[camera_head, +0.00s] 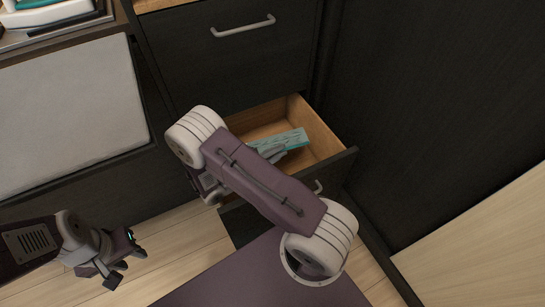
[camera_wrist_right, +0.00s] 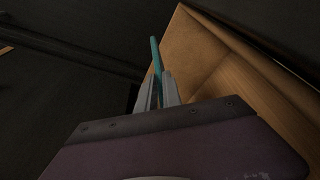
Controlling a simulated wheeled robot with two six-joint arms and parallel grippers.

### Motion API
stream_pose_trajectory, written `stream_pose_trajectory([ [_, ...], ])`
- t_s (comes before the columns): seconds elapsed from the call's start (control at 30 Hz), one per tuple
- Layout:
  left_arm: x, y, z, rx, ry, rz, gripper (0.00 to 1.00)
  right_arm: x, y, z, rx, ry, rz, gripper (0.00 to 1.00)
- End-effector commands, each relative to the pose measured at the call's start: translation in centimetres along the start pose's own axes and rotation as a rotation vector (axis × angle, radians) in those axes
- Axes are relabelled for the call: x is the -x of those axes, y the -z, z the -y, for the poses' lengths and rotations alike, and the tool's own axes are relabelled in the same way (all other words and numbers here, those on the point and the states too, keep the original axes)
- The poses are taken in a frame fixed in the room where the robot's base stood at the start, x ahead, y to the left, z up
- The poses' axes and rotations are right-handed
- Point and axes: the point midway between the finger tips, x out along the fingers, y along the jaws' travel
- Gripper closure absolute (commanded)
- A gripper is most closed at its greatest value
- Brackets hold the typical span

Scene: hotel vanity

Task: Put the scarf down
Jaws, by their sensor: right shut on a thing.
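The teal patterned scarf (camera_head: 292,139) looks flat and folded. In the head view it shows over the inside of the open drawer (camera_head: 326,168); I cannot tell whether it touches the drawer floor. My right gripper (camera_head: 272,152) is shut on it, and my right arm hides part of the scarf and the drawer. In the right wrist view the scarf (camera_wrist_right: 155,55) is seen edge-on as a thin strip between the fingers (camera_wrist_right: 158,90), beside the wooden drawer wall. My left gripper (camera_head: 128,265) is open and empty, low at the left above the floor.
A closed dark drawer (camera_head: 225,50) with a metal handle is above the open one. A tray with items (camera_head: 50,25) is at the top left. A dark panel (camera_head: 430,100) rises to the right of the drawers.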

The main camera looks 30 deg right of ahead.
Motion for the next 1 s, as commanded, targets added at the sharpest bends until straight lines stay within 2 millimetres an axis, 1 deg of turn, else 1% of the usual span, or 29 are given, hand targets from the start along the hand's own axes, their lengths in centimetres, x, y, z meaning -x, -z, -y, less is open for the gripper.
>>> stream_pose_trajectory([
  [0.03,-1.3,-0.1,0.0,0.0,0.0,0.001,0.64,-0.4,0.7,1.2,0.001,-0.001,0.0,1.0],
  [0.13,-0.8,-0.1,0.0,0.0,0.0,0.0,0.64,-0.3,0.3,0.7,0.0,-0.002,-0.001,1.0],
  [0.23,-0.7,-0.1,0.0,0.0,0.0,0.0,0.64,-0.3,0.3,0.7,0.0,-0.002,-0.001,1.0],
  [0.73,-1.5,-0.1,0.0,0.0,0.0,0.0,0.64,-0.5,1.1,1.7,0.0,-0.002,-0.002,1.0],
  [0.8,-1.5,-0.1,0.0,0.0,0.0,0.0,0.64,-0.5,1.1,1.8,0.002,-0.002,-0.002,0.77],
  [0.83,-1.5,-0.1,0.0,0.0,0.0,0.0,0.64,-0.5,1.1,1.8,0.002,-0.002,-0.002,0.69],
  [1.0,-1.6,-0.1,0.0,0.0,0.0,0.0,0.64,-0.5,1.1,1.9,0.004,-0.002,-0.002,0.69],
])
